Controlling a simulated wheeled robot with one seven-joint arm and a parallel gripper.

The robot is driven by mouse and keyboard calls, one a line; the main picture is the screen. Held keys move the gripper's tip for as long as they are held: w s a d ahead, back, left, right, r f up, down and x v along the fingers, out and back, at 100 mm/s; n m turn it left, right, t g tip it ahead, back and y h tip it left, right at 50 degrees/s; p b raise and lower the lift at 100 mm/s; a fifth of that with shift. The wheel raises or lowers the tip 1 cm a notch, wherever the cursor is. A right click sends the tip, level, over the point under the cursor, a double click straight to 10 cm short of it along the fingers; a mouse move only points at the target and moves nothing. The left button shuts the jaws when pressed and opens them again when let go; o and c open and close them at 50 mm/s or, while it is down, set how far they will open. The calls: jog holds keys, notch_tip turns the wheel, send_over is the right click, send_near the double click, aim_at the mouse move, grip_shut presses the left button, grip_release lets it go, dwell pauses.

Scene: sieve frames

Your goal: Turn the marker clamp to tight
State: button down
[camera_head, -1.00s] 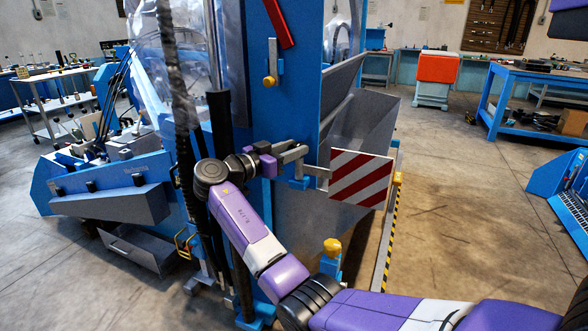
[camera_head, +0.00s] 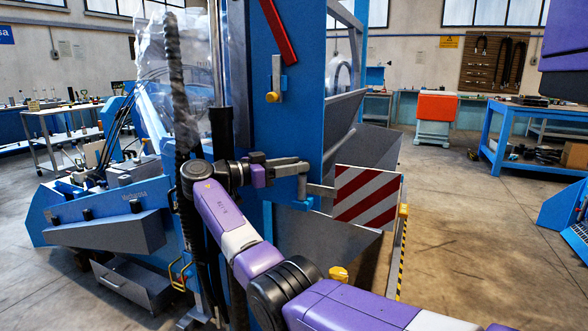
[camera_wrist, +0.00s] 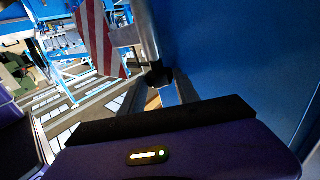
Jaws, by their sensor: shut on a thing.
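The red-and-white striped marker board (camera_head: 368,195) stands out from the right side of the blue machine on a short grey arm (camera_head: 320,190). The marker clamp sits at that arm's inner end, with a blue block (camera_head: 302,204) below it. My gripper (camera_head: 302,168) reaches in from the left and is shut on the clamp's handle, most of which its fingers hide. In the wrist view the striped board (camera_wrist: 96,38) is at upper left, and a dark knob-like part (camera_wrist: 158,77) lies by the fingertips. I cannot read whether the clamp is tight.
The blue machine's upright panel (camera_head: 285,115) is close behind my gripper. A yellow-knobbed latch (camera_head: 273,97) is above, another yellow knob (camera_head: 338,273) below. A grey hopper (camera_head: 375,150) is behind the board. Open floor (camera_head: 470,220) lies to the right.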

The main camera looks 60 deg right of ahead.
jog(key=c, duration=0.9)
grip_release()
jog(key=shift+r+t+p, duration=0.2)
jog(key=shift+t+p, duration=0.1)
jog(key=shift+p, duration=0.45)
jog(key=n+t+h+p, duration=0.1)
jog(key=n+t+p, duration=0.2)
jog(key=p, duration=0.6)
jog(key=s+n+t+h+p, duration=0.1)
jog(key=n+t+p, duration=0.3)
jog(key=t+p, duration=0.3)
jog(key=s+n+t+p, duration=0.1)
jog(key=n+t+p, duration=0.2)
jog(key=p, duration=0.9)
jog(key=shift+s+a+t+h, duration=0.15)
jog(key=shift+t+h, duration=0.25)
jog(key=shift+t, duration=0.6)
